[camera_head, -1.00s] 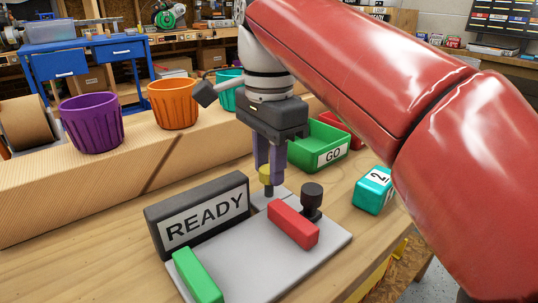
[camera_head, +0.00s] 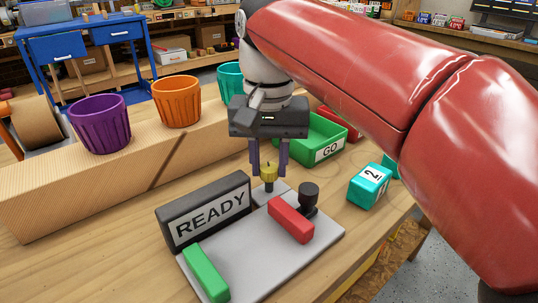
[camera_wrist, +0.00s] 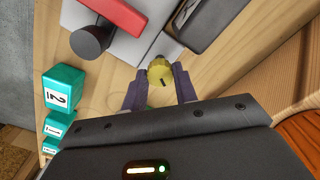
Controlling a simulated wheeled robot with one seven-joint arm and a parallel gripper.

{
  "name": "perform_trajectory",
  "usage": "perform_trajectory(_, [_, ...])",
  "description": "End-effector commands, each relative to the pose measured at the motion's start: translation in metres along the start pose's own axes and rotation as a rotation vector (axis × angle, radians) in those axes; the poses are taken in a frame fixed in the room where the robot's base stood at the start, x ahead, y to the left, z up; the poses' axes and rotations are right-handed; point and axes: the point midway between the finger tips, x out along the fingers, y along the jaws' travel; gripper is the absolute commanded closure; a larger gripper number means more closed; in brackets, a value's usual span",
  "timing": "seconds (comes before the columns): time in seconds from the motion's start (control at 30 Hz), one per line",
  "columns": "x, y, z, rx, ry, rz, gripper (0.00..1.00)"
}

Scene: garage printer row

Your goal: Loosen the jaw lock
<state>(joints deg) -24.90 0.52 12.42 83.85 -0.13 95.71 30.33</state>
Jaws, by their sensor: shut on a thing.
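A yellow knob (camera_head: 269,172) with a dark mark on top stands on a short dark post at the back of a grey fixture plate (camera_head: 245,262). It also shows in the wrist view (camera_wrist: 161,74). My gripper (camera_head: 269,172) points down, its two purple fingers on either side of the knob, shut on it; the tips show in the wrist view (camera_wrist: 160,80). A red bar (camera_head: 291,220) and a green bar (camera_head: 206,273) lie on the plate. A black round-topped post (camera_head: 308,195) stands beside the red bar. Which part is the jaw lock is not labelled.
A READY sign (camera_head: 205,212) stands at the plate's left edge. Purple (camera_head: 100,125), orange (camera_head: 176,103) and teal (camera_head: 230,80) cups stand on a wooden ledge.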

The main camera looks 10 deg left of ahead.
Motion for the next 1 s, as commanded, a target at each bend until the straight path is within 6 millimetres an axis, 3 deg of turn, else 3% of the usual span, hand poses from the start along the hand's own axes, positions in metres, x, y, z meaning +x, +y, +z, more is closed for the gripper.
perform_trajectory(0.5, [-0.0012, -0.0003, -0.0003, -0.418, 0.004, -0.002, 0.94])
perform_trajectory(1.0, [-0.0014, -0.0005, -0.0004, -0.559, 0.005, -0.001, 0.94])
